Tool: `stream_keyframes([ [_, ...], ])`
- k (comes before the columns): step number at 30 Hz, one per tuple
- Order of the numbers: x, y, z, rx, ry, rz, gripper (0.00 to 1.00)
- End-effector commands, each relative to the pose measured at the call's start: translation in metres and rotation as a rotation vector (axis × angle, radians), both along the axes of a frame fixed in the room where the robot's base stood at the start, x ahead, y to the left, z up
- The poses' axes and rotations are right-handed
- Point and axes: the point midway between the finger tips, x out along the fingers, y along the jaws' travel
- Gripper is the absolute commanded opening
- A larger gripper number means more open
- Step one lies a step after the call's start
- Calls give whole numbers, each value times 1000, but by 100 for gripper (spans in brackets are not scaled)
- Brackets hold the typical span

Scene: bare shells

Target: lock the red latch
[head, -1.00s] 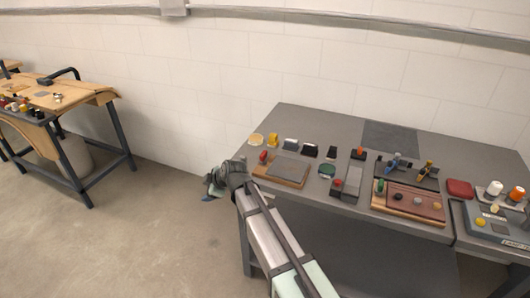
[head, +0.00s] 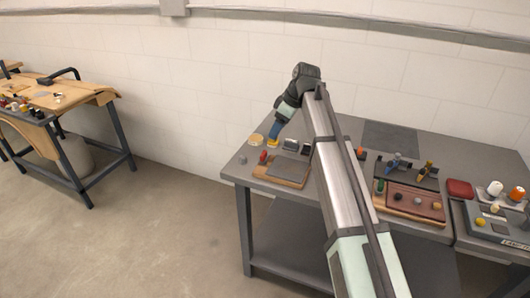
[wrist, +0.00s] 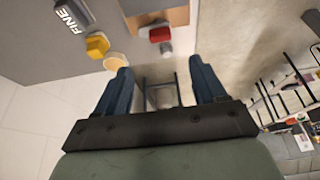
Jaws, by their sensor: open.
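A small red piece (head: 263,156), which looks like the red latch, stands at the left end of a wooden board (head: 288,183) with a grey plate on the left part of the table. In the wrist view the red piece (wrist: 158,34) shows beyond the fingertips, at the board's end. My gripper (head: 273,137) is above the table's back left, pointing down, near a yellow block (head: 273,143). In the wrist view my gripper (wrist: 158,70) has its blue fingers wide apart with nothing between them. The latch's exact position is too small to tell.
A round tan disc (head: 256,140) lies left of the yellow block. A small grey block (head: 242,159) is near the table's left edge. My arm crosses the table's middle and hides things there. A red-brown board (head: 415,204) with several knobs lies to the right.

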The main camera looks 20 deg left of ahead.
Motion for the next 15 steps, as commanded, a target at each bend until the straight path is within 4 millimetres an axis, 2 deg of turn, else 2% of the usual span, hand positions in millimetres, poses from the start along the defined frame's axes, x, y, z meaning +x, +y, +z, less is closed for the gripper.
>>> stream_keyframes([
  [15, 0, 34, -81, 1, 0, 2, 70],
])
